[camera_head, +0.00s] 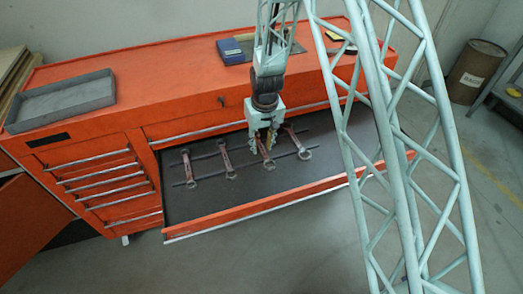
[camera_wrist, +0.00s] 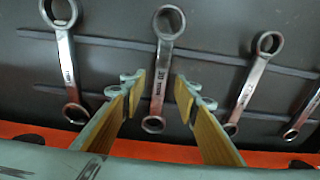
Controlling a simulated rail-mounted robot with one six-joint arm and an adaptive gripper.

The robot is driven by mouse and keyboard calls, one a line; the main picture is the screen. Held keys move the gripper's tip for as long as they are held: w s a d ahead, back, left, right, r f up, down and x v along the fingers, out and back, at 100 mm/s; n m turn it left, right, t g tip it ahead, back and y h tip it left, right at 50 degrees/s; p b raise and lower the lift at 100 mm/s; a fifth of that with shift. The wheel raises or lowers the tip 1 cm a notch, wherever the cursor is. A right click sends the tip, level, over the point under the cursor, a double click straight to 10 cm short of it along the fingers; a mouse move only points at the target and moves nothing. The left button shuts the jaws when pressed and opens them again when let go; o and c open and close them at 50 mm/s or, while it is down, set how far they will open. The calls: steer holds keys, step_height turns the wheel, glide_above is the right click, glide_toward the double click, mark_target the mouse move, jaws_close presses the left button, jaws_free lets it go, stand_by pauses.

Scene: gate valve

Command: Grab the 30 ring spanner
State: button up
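The 30 ring spanner (camera_wrist: 161,68) is a steel double-ended ring spanner in the middle of the wrist view. A mark that looks like "30" shows on its shaft. In the head view it appears to be the third spanner from the left (camera_head: 269,161), partly behind my gripper. My gripper (camera_head: 264,142) is over the open drawer (camera_head: 320,168). In the wrist view its two yellowish fingers (camera_wrist: 159,88) are open, one on each side of the shaft with gaps. I cannot tell how far above the spanner the tips are.
Other ring spanners lie alongside: one left (camera_wrist: 66,65) and others right (camera_wrist: 246,85) in the wrist view. They rest across two dark rails. A grey tray (camera_head: 62,98) and a blue box (camera_head: 230,50) are on the orange cabinet (camera_head: 160,75). The drawer's right part is clear.

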stand_by(0.6)
jaws_close()
